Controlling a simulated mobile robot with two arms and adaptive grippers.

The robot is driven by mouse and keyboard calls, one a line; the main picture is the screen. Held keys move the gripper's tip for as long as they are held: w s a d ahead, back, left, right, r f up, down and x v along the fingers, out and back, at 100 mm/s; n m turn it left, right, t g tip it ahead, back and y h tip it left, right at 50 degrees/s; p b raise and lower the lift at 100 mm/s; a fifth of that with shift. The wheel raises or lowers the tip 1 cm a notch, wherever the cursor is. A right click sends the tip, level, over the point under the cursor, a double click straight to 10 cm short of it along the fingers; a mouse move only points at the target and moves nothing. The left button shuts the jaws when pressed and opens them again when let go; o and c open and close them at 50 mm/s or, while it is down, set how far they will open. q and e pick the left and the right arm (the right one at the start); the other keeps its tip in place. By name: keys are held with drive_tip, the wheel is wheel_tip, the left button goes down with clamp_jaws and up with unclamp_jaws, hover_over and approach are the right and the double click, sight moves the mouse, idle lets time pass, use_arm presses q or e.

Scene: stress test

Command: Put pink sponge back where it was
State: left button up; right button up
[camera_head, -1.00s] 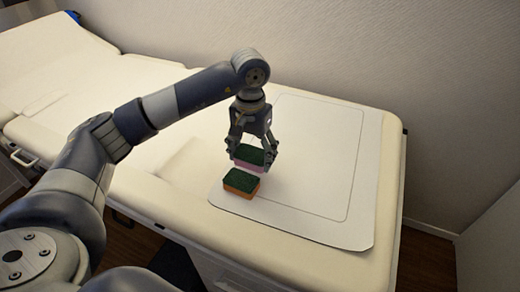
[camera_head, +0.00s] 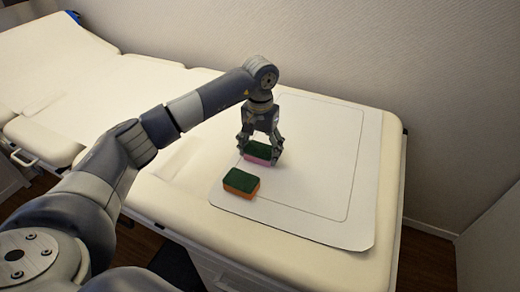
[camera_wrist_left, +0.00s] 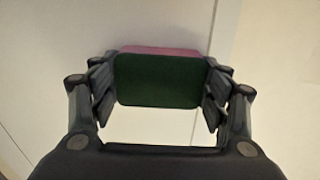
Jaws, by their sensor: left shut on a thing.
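The pink sponge (camera_head: 257,152) has a dark green top and a pink lower part. My left gripper (camera_head: 259,151) is shut on it, with one finger on each side. In the left wrist view the sponge (camera_wrist_left: 158,80) sits between the two finger pads, green face toward the camera and a pink edge beyond. An orange sponge with a green top (camera_head: 240,184) lies on the white mat, in front of the gripper and a little left. I cannot tell whether the pink sponge touches the mat. My right gripper is not in view.
The white mat (camera_head: 330,225) with a thin rectangular outline lies on the end of a cream padded bench (camera_head: 190,212). The mat is clear right of the sponges. A wall (camera_head: 400,60) stands behind the bench.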

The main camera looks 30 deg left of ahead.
sight(260, 149)
use_arm(q)
drive_tip(key=shift+f, duration=0.1)
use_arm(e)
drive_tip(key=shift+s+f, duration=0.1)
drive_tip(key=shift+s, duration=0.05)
use_arm(q)
drive_tip(key=o, duration=0.9)
drive_tip(key=shift+o, duration=0.2)
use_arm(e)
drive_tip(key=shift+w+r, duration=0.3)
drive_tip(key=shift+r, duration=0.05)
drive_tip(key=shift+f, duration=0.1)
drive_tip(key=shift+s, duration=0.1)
use_arm(q)
wheel_tip(260, 149, up, 12)
drive_tip(key=shift+p, duration=0.4)
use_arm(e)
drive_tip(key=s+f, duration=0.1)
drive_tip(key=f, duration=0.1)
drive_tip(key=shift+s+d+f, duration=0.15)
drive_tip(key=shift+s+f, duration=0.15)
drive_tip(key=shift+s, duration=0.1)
